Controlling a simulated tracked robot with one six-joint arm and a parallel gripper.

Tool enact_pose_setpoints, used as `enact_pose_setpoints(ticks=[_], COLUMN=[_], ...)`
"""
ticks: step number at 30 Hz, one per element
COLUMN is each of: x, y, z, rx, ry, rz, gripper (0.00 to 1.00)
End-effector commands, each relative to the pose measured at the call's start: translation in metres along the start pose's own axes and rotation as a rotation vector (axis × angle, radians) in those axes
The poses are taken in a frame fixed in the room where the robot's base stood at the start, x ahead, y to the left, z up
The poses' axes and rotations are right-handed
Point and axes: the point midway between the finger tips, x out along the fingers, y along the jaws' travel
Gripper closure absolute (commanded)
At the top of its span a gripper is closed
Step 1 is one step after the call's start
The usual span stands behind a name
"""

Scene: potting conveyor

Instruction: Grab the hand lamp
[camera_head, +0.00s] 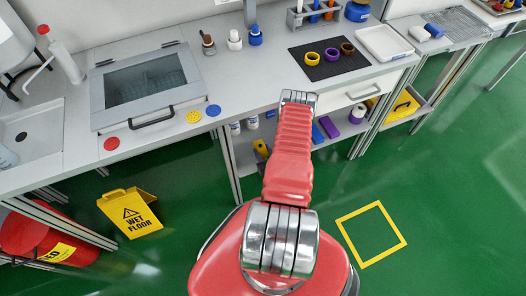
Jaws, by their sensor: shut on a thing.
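My red arm with its chrome joints reaches up the middle of the head view toward the bench's front edge. The jaws of my gripper do not show; the arm's own links hide whatever is beyond the chrome joint at its far end. A small yellow and dark object (262,148) shows just left of the arm, at the height of the shelf under the bench. It may be the hand lamp, but it is too small and partly covered to tell. I cannot tell whether it rests on the shelf or is held.
The grey bench (235,90) carries a glass-lidded box (146,86), coloured discs, small bottles and a black mat (313,73) with three rings. A yellow wet-floor sign (130,213) and a red drum (35,232) are at left. The green floor around a yellow square (371,234) is clear.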

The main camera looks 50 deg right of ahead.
Motion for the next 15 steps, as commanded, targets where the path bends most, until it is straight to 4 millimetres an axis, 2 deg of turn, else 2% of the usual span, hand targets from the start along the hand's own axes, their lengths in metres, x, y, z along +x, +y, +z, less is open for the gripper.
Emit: enact_pose_setpoints(ticks=[8,15], x=[-0.006,-0.019], y=[0.001,0.001], z=[-0.017,-0.049], rx=[-0.001,-0.001], ry=[0.002,0.003], rz=[0.0,0.001], gripper=[0.85,0.85])
